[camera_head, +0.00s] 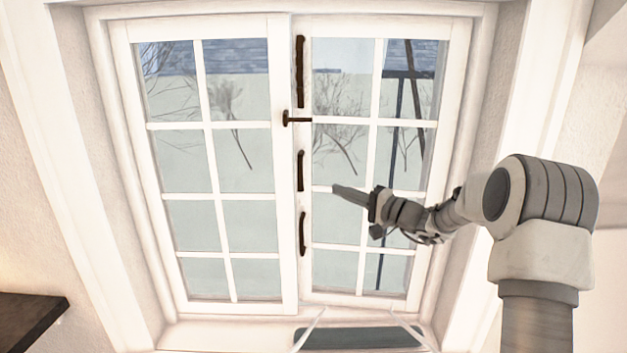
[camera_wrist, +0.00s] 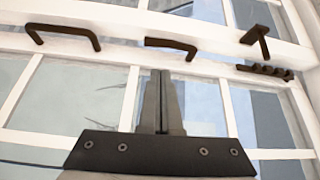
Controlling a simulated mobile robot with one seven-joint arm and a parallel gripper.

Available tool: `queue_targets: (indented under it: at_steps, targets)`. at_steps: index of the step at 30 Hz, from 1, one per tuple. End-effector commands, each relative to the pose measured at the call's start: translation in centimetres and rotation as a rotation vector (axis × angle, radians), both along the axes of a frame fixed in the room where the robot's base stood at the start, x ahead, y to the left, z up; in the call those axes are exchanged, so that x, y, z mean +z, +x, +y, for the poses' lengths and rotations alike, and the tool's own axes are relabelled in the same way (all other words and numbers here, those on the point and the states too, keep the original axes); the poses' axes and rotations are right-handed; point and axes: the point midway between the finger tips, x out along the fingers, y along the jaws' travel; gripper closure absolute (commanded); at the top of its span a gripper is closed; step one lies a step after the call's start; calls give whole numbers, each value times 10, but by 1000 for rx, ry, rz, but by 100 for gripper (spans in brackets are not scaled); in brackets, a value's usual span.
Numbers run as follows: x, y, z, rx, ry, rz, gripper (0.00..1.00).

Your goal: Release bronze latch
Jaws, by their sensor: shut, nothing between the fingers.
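The dark bronze latch (camera_head: 298,120) is a small T-shaped piece on the white middle stile between the two window panels. Its bar stretches to the right in the head view. In the wrist view the latch (camera_wrist: 257,42) is at the upper right. My gripper (camera_head: 336,189) is shut and empty, in front of the right window panel. In the head view it is below and to the right of the latch. In the wrist view the fingers (camera_wrist: 160,76) point toward the middle stile, below a short handle. I cannot tell how far they are from it.
A short upper handle (camera_head: 300,170) and a lower handle (camera_head: 302,234) sit below the latch on the stile. A long twisted handle (camera_head: 299,72) is above it. A dark shelf (camera_head: 28,318) is at the lower left. The left window panel (camera_head: 221,200) has nothing before it.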

Motion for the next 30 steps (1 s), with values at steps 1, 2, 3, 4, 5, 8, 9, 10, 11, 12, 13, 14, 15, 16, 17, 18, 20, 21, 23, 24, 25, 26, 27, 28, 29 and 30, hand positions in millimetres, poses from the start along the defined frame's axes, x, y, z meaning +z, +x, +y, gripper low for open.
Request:
queue_targets:
  at_steps: [1, 2, 3, 4, 5, 8, 9, 10, 11, 12, 13, 14, 15, 16, 17, 18, 20, 21, 23, 24, 25, 26, 27, 28, 29, 30]
  targets:
    - [-1, 2, -1, -5, 6, -2, 100]
    - [-1, 2, -2, -6, 7, -3, 100]
    - [-1, 3, -2, -8, 9, -3, 100]
    - [-1, 3, -2, -8, 9, -4, 100]
    - [-1, 3, -2, -8, 9, -4, 100]
    - [-1, 3, -2, -8, 8, -3, 100]
    - [-1, 3, -2, -8, 7, -3, 100]
    - [-1, 3, -2, -8, 7, -3, 100]
    - [-1, 3, -2, -7, 7, -3, 100]
    - [-1, 3, -1, -7, 7, -3, 100]
    - [-1, 4, 0, -7, 7, -3, 100]
    - [-1, 5, 1, -6, 7, -3, 100]
    - [-1, 7, 4, -6, 7, -3, 100]
    - [-1, 9, 7, -5, 6, -2, 100]
    - [0, 11, 10, -5, 7, -3, 100]
    - [0, 15, 15, -4, 8, -3, 100]
    - [0, 22, 24, -4, 8, -2, 100]
    - [1, 27, 30, -4, 7, -3, 100]
    - [1, 33, 39, -3, 8, -2, 100]
    - [1, 38, 45, -4, 7, -1, 100]
    - [2, 42, 49, -4, 7, -3, 100]
    - [2, 45, 53, -4, 7, -3, 100]
    - [2, 49, 58, -5, 8, -2, 100]
    - [2, 51, 61, -6, 8, -2, 100]
    - [2, 54, 64, -5, 7, -3, 100]
    - [3, 57, 68, -5, 7, -4, 100]
